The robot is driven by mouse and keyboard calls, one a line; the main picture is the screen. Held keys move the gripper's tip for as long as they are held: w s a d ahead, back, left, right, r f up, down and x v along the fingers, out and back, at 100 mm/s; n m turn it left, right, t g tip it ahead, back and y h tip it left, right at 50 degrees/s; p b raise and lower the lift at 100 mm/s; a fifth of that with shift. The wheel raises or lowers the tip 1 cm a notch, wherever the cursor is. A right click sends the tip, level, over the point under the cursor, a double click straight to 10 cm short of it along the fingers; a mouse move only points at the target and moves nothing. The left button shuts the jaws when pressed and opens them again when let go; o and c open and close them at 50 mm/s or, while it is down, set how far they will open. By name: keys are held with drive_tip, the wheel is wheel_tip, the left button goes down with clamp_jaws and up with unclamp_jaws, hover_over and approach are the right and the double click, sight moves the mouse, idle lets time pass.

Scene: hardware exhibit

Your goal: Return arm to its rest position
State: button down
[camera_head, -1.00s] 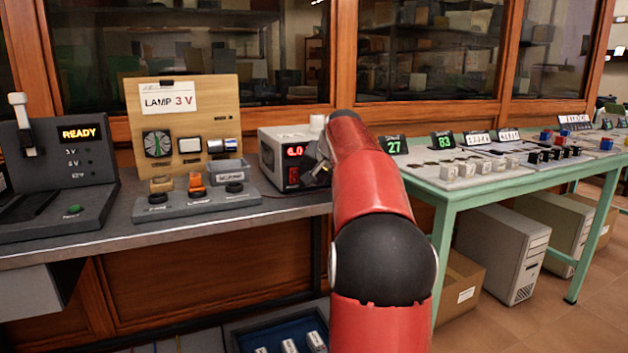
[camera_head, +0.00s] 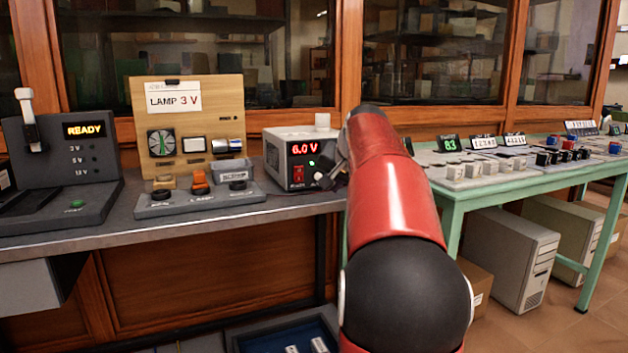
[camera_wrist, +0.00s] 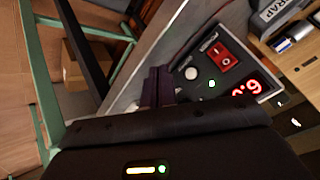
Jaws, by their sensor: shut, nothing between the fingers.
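My red arm (camera_head: 395,190) reaches from the bottom of the head view up toward the grey bench. My gripper (camera_wrist: 158,86) shows in the wrist view with its dark fingers together and nothing between them. In the head view its dark end is beside the front right of the power supply box (camera_head: 276,161), mostly hidden by my arm. The box's red display reads 6.0 V and a green light is lit. In the wrist view, the box's front panel (camera_wrist: 207,62) with a red switch and a pale knob is close to the fingers; I cannot tell whether they touch it.
A wooden lamp panel (camera_head: 223,100) and a console reading READY (camera_head: 88,163) stand on the grey bench (camera_head: 110,232). A green table (camera_head: 500,192) with small blocks and displays is at right. Computer cases (camera_head: 508,255) stand below it. Open floor lies at lower right.

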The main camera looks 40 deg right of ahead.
drive_tip(key=shift+a, duration=0.1)
drive_tip(key=s+a+f+n+p, duration=0.1)
drive_tip(key=s+a+n, duration=0.1)
drive_tip(key=a, duration=0.5)
drive_tip(key=s+a+f+n+g+y, duration=0.1)
drive_tip(key=s+a, duration=0.2)
drive_tip(key=a, duration=0.4)
drive_tip(key=s+a+f+n+p, duration=0.1)
drive_tip(key=s+a+f+n, duration=0.1)
drive_tip(key=a, duration=0.4)
drive_tip(key=s+a+f+n+g+y, duration=0.1)
drive_tip(key=s+a+f+n, duration=0.2)
drive_tip(key=s+a+f, duration=0.3)
drive_tip(key=s+a+f+n+p, duration=0.1)
drive_tip(key=s+a+f+n, duration=0.2)
drive_tip(key=s+a+f, duration=0.4)
drive_tip(key=s, duration=0.5)
drive_tip(key=shift+a+f+g+y, duration=0.15)
drive_tip(key=shift+f+g+y, duration=0.25)
drive_tip(key=c, duration=2.2)
unclamp_jaws()
drive_tip(key=shift+s, duration=0.1)
